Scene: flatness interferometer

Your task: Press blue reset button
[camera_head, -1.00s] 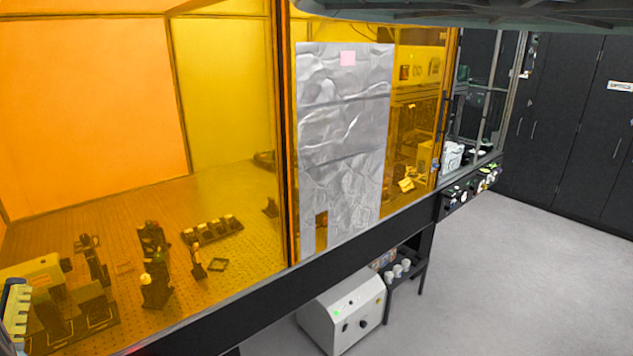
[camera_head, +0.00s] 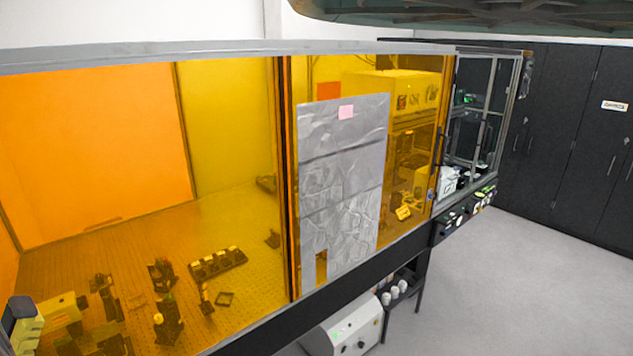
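No clearly blue reset button can be made out. A small bluish spot (camera_head: 431,195) shows on the dark post at the right end of the amber enclosure, too small to identify. A black control strip (camera_head: 447,229) with several small knobs or buttons runs below the clear cabinet to its right. A white box (camera_head: 346,334) on the floor, partly cut off by the lower edge, has a green light and dark knobs on its front. My gripper cannot be picked out in this view.
The amber-windowed enclosure (camera_head: 225,90) fills the left and middle, with optics on a perforated table inside. A foil sheet (camera_head: 343,165) with a pink note covers part of its window. Dark cabinets (camera_head: 570,140) stand at the back right. The grey floor (camera_head: 510,290) at right is clear.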

